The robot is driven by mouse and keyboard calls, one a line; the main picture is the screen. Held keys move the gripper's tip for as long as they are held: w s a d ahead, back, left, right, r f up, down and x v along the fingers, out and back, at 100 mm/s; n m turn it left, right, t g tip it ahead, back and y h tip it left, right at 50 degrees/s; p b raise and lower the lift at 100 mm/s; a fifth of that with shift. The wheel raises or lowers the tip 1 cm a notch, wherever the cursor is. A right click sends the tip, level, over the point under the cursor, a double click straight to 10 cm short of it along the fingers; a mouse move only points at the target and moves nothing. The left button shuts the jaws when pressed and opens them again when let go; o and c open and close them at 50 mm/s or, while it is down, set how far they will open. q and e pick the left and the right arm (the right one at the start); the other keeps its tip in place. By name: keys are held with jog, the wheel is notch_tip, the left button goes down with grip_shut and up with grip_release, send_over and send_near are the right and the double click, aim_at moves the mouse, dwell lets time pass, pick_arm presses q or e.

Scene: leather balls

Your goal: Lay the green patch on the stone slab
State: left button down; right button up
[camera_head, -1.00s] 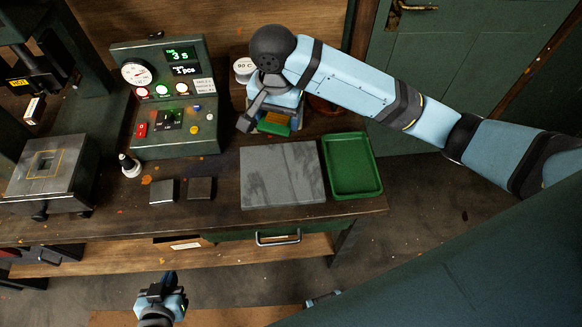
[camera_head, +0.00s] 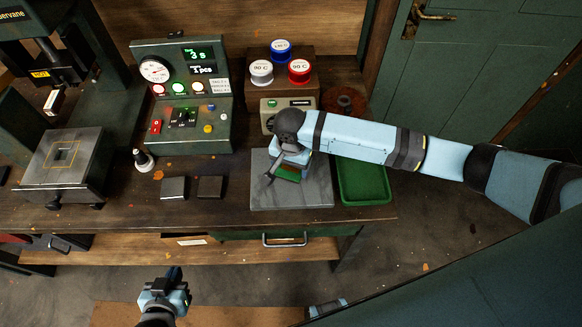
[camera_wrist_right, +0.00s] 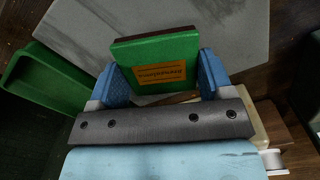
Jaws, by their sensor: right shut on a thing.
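The green patch (camera_head: 287,174) is a small green block with an orange label and a dark face, clear in the right wrist view (camera_wrist_right: 150,50). My right gripper (camera_head: 284,170) is shut on it, with a blue finger on each side (camera_wrist_right: 165,80). It holds the patch over the grey stone slab (camera_head: 320,191), which also shows in the wrist view (camera_wrist_right: 225,30). Whether the patch touches the slab I cannot tell. My left gripper (camera_head: 172,280) hangs empty in front of the bench; its finger opening is unclear.
A green tray (camera_head: 377,196) stands right of the slab. Two dark square plates (camera_head: 210,187) lie to its left. A control box (camera_head: 183,100), a press (camera_head: 66,165) and a small pale device (camera_head: 272,106) stand around. Three tins (camera_head: 299,70) sit on a wooden box behind.

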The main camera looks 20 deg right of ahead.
jog(key=shift+f, duration=1.1)
jog(key=o, duration=0.9)
jog(key=shift+f, duration=0.15)
notch_tip(320, 180, up, 12)
jog(key=shift+r, duration=0.2)
